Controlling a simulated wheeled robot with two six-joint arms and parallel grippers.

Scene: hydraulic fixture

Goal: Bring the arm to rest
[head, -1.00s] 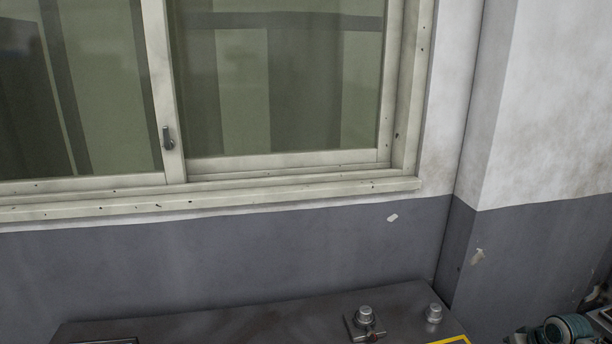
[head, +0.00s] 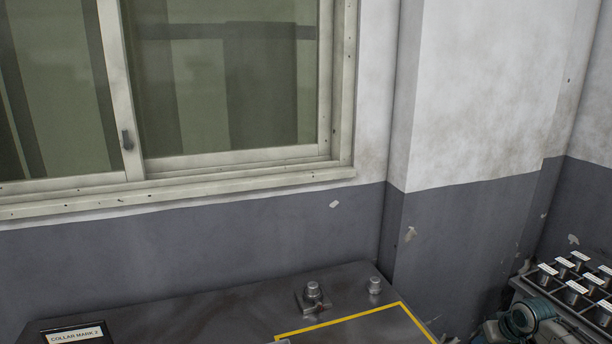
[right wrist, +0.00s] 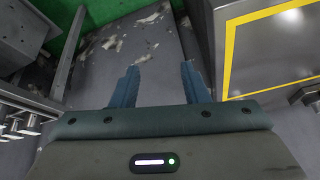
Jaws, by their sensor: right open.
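My right gripper (right wrist: 161,70) shows in the right wrist view with its two blue-grey fingers apart and nothing between them. It hangs over a grey floor strip with pale flaked patches. A teal, rounded part, probably of my right arm (head: 528,316), shows at the lower right of the head view; its gripper is out of that picture. My left gripper is in neither view. The dark metal fixture bench (head: 215,318) stands at the bottom of the head view, with two metal knobs and a yellow outline on top.
A rack (head: 575,325) of labelled metal cylinders stands at the lower right. A window (head: 230,80) fills the upper left wall. In the wrist view, a yellow-edged metal box side (right wrist: 270,45) is close on the right.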

